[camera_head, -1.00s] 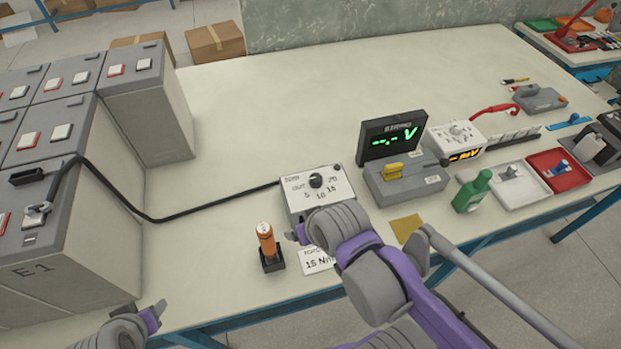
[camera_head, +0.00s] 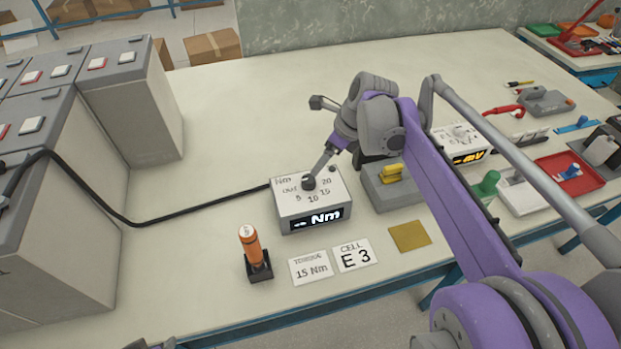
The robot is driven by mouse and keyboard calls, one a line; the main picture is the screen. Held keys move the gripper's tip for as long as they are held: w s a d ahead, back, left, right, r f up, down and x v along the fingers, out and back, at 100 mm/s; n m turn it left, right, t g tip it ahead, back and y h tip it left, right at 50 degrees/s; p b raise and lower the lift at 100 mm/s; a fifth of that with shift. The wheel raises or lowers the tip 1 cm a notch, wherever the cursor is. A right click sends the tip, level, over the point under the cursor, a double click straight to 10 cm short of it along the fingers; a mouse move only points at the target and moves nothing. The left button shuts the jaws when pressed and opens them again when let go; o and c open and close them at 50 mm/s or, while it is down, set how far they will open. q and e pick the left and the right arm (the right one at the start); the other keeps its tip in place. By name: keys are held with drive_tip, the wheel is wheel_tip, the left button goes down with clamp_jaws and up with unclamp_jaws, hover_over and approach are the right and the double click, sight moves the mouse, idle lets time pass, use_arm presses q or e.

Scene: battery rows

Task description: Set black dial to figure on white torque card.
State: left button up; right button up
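The torque box (camera_head: 290,209) stands on the table with a black dial (camera_head: 309,183) on its top. Around the dial are the marks OUT, 5, 10, 15 and 20. Its front display reads "-- Nm". My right gripper (camera_head: 314,174) reaches down from the upper right, its tip at the dial. Its fingers overlap in this view, and the dial's pointer is not clear. The white torque card (camera_head: 311,268) lies flat in front of the box and reads 15 Nm. Only a small piece of my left gripper (camera_head: 138,343) shows at the bottom edge.
An orange-handled tool (camera_head: 250,247) stands upright in a black holder left of the card. A white card (camera_head: 353,255) reads CELL E 3. A black cable (camera_head: 200,211) runs from the box to the grey battery cells (camera_head: 130,115). A grey device (camera_head: 392,192) stands close right.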

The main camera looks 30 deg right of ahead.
sight(309, 179)
drive_tip(key=x, duration=1)
clamp_jaws()
